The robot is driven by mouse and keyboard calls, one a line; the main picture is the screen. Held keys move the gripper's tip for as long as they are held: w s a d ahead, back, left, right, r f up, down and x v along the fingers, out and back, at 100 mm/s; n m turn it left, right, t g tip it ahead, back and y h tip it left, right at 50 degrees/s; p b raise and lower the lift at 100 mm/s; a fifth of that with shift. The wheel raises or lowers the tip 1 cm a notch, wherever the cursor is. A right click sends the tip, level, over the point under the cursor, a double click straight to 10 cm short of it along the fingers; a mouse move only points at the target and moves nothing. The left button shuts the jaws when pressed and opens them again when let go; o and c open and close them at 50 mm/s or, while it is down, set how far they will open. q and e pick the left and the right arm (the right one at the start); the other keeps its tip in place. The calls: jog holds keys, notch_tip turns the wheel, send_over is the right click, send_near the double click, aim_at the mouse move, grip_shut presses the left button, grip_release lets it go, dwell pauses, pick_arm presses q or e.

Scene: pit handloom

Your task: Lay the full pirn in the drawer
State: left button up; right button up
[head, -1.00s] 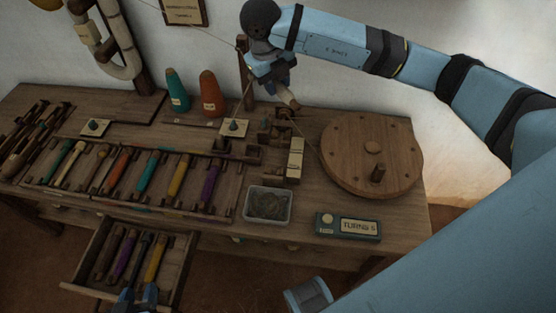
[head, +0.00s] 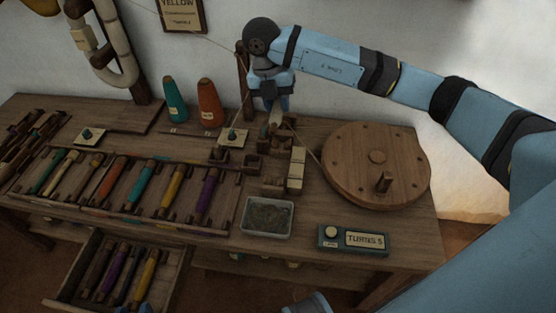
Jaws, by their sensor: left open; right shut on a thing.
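My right gripper (head: 270,103) is above the winder blocks at the back middle of the bench, pointing down. It is shut on a small pale wooden pirn (head: 274,118), mostly hidden by the fingers; I cannot tell how much yarn is on it. Thin thread lines run close to it. The drawer (head: 177,275) is pulled out at the front left below the bench. Several pirns lie side by side in it, among them a purple one (head: 108,278) and a yellow one (head: 144,277).
A rack (head: 225,200) of coloured pirns lies on the bench. A grey tray (head: 248,229), a turns counter (head: 352,240) and a large wooden wheel (head: 345,150) stand to its right. Teal (head: 175,103) and orange (head: 210,105) cones stand at the back.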

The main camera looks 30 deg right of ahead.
notch_tip(320, 180, down, 18)
jog(key=b, duration=0.3)
jog(key=shift+f, duration=0.55)
pick_arm(q)
jog(key=shift+w+d+r+t+h, duration=0.5)
jog(key=shift+w+d+r+t, duration=0.15)
jog(key=shift+d+r, duration=0.2)
pick_arm(e)
jog(key=o, duration=0.9)
pick_arm(q)
jog(key=shift+f, duration=0.1)
pick_arm(e)
jog(key=shift+f, duration=0.1)
